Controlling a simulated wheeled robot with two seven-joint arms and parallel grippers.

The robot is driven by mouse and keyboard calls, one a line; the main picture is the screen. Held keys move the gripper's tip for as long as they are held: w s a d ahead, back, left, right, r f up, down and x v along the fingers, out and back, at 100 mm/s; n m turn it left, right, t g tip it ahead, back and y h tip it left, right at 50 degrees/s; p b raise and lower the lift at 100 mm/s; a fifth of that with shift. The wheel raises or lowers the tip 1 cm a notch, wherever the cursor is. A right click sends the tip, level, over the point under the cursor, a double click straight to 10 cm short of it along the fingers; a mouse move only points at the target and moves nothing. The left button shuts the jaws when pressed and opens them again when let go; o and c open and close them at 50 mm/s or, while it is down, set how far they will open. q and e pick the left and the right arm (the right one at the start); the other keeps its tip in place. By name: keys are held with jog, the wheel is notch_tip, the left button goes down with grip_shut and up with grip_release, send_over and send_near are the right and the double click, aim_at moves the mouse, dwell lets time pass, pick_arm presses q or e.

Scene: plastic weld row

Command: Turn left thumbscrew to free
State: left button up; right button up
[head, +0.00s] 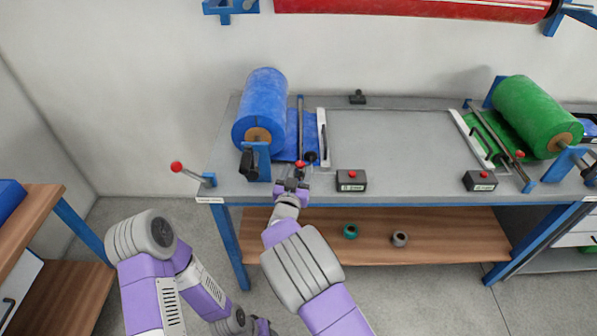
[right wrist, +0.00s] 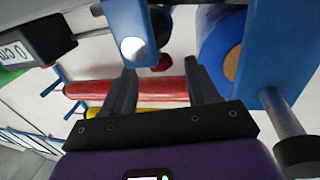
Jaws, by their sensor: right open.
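Two dark knobs show by the blue roll (head: 262,92) in the head view: a black knob (head: 249,163) on its blue stand and a round black knob (head: 311,156) to the right. I cannot tell which is the left thumbscrew. A red ball (head: 299,164) lies between them. My right gripper (head: 291,183) is open at the bench's front edge, just below the red ball. In the right wrist view its spread fingers (right wrist: 160,72) frame the red ball (right wrist: 163,62), with nothing gripped. My left gripper (head: 262,327) is at the bottom edge, its fingers not visible.
A labelled black box (head: 351,181) with a red button stands right of my right gripper. A red-ended lever (head: 177,167) sticks out at the bench's left corner. A green roll (head: 538,115) is at the right. The bench middle (head: 395,140) is clear.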

jog(key=shift+w+d, duration=0.15)
jog(key=shift+w, duration=0.65)
jog(key=c, duration=1)
jog(key=shift+c, duration=0.2)
